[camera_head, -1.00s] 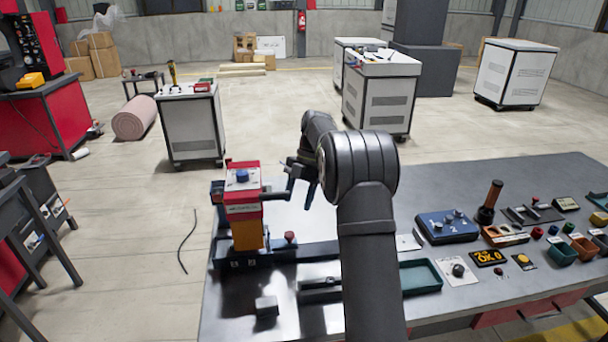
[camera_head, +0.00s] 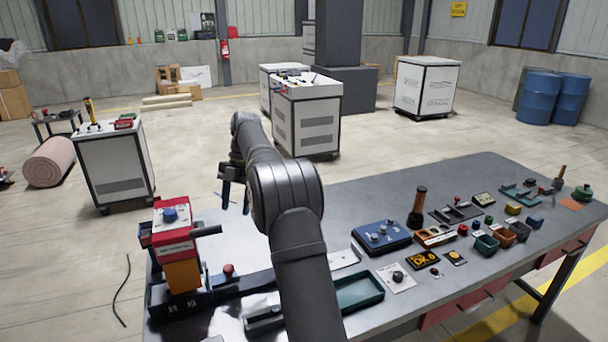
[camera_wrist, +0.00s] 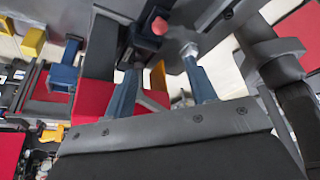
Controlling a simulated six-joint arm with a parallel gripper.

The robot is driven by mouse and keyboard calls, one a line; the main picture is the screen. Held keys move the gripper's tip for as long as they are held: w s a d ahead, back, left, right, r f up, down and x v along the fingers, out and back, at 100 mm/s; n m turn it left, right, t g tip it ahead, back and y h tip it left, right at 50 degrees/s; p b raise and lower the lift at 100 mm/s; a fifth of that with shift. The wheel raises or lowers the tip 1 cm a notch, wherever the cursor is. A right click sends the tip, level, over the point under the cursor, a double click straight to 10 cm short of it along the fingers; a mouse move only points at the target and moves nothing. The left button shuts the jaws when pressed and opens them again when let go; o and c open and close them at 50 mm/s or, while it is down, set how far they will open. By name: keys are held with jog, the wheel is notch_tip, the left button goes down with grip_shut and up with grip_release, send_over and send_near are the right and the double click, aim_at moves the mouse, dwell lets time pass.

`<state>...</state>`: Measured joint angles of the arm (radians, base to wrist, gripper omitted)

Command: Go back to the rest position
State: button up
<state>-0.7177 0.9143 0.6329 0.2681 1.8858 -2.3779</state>
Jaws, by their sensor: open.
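A red knob (camera_wrist: 160,26) shows beyond the fingers in that view.
White cabinets (camera_head: 307,115) stand on the floor behind. The air above the bench's right side is clear.

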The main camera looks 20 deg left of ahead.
aim_at(228, 267)
jog(key=x, duration=1.7)
jog(key=shift+s+f, duration=0.15)
